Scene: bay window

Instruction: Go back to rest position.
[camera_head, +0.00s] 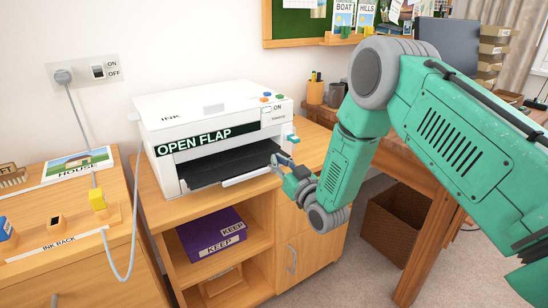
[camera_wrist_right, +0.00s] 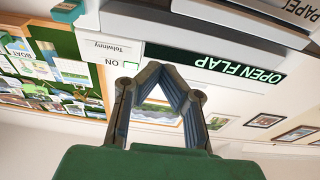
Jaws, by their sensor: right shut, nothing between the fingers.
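My right arm reaches in from the right in the head view. Its gripper (camera_head: 279,163) is beside the front right corner of the white printer (camera_head: 215,107), near the teal part (camera_head: 290,139) on its side. I cannot tell if it touches the printer. In the right wrist view the gripper (camera_wrist_right: 165,68) is shut and empty, with the fingertips together and the printer's "OPEN FLAP" label (camera_wrist_right: 236,68) beyond. The printer's front is open, with a dark tray (camera_head: 225,172) inside. My left gripper is in neither view.
The printer stands on a wooden cabinet (camera_head: 312,150) with a purple "KEEP" box (camera_head: 212,232) on its shelf. An ink rack (camera_head: 68,243) is at left. A desk (camera_head: 398,158) stands behind my right arm, with a brown bin (camera_head: 392,225) under it.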

